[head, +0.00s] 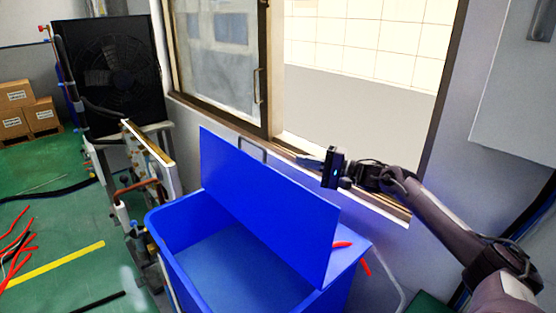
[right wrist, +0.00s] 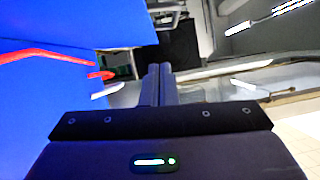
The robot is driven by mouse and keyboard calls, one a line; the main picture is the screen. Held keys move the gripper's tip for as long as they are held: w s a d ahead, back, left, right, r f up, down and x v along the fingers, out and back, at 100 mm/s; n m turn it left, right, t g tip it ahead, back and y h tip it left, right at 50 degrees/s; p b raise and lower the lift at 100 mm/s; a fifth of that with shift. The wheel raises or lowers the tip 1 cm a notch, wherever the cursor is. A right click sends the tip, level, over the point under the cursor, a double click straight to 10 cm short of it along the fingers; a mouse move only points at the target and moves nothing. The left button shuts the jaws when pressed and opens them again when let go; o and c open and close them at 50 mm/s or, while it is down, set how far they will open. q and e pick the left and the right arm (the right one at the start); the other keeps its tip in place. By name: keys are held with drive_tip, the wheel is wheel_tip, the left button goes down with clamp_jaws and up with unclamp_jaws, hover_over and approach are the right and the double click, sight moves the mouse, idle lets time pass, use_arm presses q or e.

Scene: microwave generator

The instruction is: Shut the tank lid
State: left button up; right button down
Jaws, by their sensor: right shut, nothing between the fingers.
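The blue tank (head: 160,222) stands open at bottom centre in the head view, its inside visible. Its flat blue lid (head: 268,205) stands raised and slanting over the right part of the tank. My right gripper (head: 303,163) is shut and empty, beyond the lid's upper edge on the window side. In the right wrist view its closed fingers (right wrist: 157,82) point away, with blue surfaces of the tank or lid (right wrist: 40,90) to their left. I see a gap between fingertips and blue surface there; contact is not visible. My left gripper is not in view.
A window with a sill (head: 285,155) runs behind the tank, close to my right arm. Red pieces (head: 342,244) show at the tank's right side. A pipe-and-panel rig (head: 150,160) stands left of the tank. A grey wall box (head: 520,90) hangs at the right.

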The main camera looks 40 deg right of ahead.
drive_tip(key=w+a+p, duration=0.3)
drive_tip(key=w+a, duration=0.1)
drive_tip(key=a, duration=0.2)
drive_tip(key=shift+w+a+r, duration=0.15)
drive_tip(key=shift+a+r, duration=0.1)
drive_tip(key=shift+a, duration=0.05)
idle(0.5)
